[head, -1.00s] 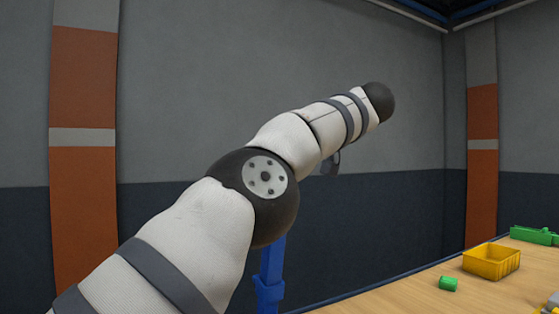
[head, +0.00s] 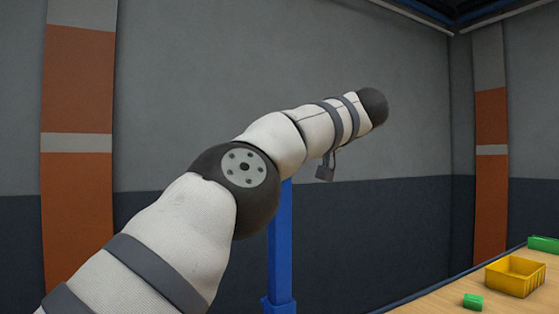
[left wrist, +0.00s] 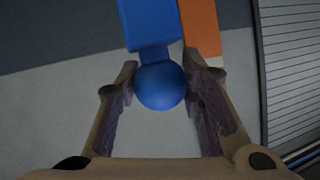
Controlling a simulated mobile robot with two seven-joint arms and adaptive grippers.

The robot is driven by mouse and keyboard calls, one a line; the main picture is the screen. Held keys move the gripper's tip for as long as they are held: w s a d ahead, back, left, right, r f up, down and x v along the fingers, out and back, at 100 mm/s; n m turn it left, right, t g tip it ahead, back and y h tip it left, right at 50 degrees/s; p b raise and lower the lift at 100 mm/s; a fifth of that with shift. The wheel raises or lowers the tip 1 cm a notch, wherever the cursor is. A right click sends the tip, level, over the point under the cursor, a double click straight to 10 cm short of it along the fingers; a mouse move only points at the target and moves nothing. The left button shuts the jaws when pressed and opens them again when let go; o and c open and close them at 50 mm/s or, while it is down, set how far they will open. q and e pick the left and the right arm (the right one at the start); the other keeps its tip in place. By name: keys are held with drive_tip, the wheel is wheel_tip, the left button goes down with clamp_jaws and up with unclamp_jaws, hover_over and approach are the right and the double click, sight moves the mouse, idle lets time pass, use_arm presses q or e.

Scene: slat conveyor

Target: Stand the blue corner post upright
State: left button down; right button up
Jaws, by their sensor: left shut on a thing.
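In the left wrist view a blue post (left wrist: 147,25) with a round blue knob (left wrist: 160,86) at its near end fills the gap of my left gripper (left wrist: 158,80). The two fingers are shut on the knob, one on each side. The far part of the post runs out of the top of that view. In the head view an upright blue post (head: 280,245) stands behind my left arm, its top hidden by the arm; I cannot tell whether it is the same post. My left gripper is hidden in the head view. My right gripper is not in view.
A slatted surface (left wrist: 293,70) shows at the right of the left wrist view.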

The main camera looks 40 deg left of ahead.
use_arm(q)
drive_tip(key=shift+a+r, duration=0.3)
drive_tip(key=c, duration=1.2)
unclamp_jaws()
drive_tip(key=shift+a+f, duration=0.1)
drive_tip(key=shift+a, duration=0.05)
drive_tip(key=shift+o, duration=0.6)
drive_tip(key=shift+w+a+f, duration=0.2)
drive_tip(key=shift+w, duration=0.05)
drive_tip(key=shift+s+d+r, duration=0.1)
drive_tip(key=shift+d+r, duration=0.05)
drive_tip(key=shift+d, duration=0.15)
drive_tip(key=s+d, duration=0.1)
drive_tip(key=d, duration=1.1)
drive_tip(key=shift+s+d+r, duration=0.15)
drive_tip(key=shift+s+d, duration=0.1)
drive_tip(key=shift+d, duration=0.1)
